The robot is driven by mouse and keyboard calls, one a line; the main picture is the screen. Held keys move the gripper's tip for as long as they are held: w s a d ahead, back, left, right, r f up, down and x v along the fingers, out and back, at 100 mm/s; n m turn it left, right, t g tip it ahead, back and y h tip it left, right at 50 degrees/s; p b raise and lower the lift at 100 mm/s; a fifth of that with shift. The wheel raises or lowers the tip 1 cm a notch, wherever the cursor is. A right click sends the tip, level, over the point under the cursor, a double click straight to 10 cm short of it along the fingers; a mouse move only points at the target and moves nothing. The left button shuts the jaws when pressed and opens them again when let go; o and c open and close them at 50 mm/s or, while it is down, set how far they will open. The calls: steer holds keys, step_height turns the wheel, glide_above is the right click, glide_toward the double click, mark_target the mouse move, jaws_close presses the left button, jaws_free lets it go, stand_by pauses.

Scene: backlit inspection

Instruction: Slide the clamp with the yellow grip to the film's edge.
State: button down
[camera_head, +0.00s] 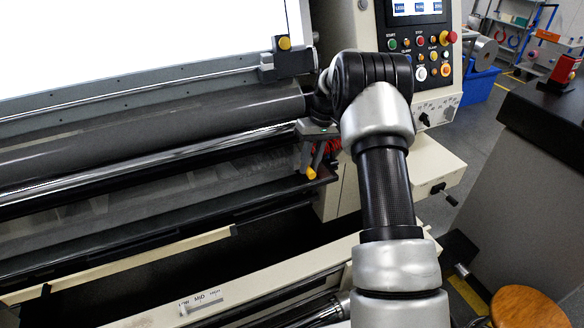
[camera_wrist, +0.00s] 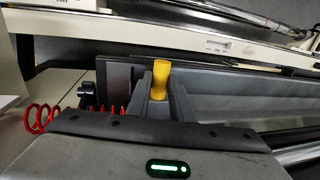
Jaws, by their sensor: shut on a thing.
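The clamp's yellow grip (camera_head: 311,174) shows below my gripper (camera_head: 314,160), at the right end of the machine's lower rail. In the wrist view the yellow grip (camera_wrist: 161,75) stands upright between the two dark fingers of my gripper (camera_wrist: 160,98), which is shut on it. The rest of this clamp is largely hidden by the fingers and the wrist housing. A pale, see-through sheet that looks like film (camera_head: 150,188) lies to the left, below the rollers. I cannot clearly make out its edge.
A second yellow knob (camera_head: 284,43) sits on a grey block beside the bright backlit panel (camera_head: 130,40). A dark roller (camera_head: 150,125) runs above the lower rail. The control panel (camera_head: 420,45) stands close behind my arm. Red coiled cable (camera_wrist: 42,118) hangs beside my gripper.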

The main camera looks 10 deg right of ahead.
steer(key=shift+w+d, duration=0.25)
steer(key=shift+d, duration=0.85)
steer(key=c, duration=1.6)
jaws_free()
steer(key=d+r, duration=0.1)
steer(key=r, duration=0.4)
steer(key=d+r+p, duration=0.1)
steer(key=r, duration=0.5)
steer(key=d+r, duration=0.1)
steer(key=r, duration=0.5)
steer(key=shift+w+d, duration=0.15)
steer(key=shift+w, duration=0.15)
